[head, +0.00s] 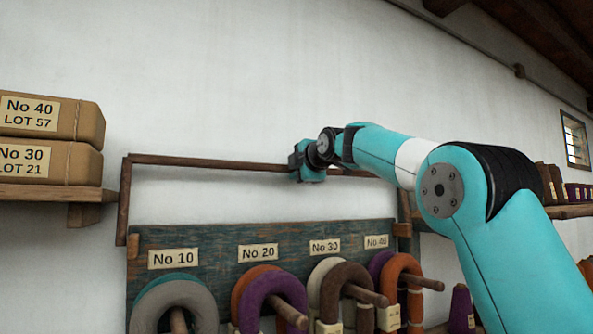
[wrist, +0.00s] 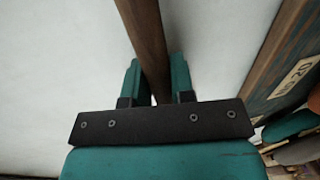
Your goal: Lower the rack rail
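The rack rail (head: 215,163) is a thin dark brown wooden bar raised above the yarn rack, close to the white wall. A brown side arm (head: 124,200) runs down from its left end beside the rack's top corner. My gripper (head: 304,165) is at the rail, right of its middle. In the wrist view the rail (wrist: 146,40) passes between the two teal fingers of my gripper (wrist: 156,75), which sit close on both sides and look shut on it. The rail's right part is partly hidden behind my arm.
The blue-green rack board (head: 210,242) below has labels No 10 to No 40 and pegs with yarn rings, such as a purple ring (head: 272,300). Wrapped packages (head: 50,162) lie on a left shelf (head: 45,193). Another shelf (head: 570,211) is at right.

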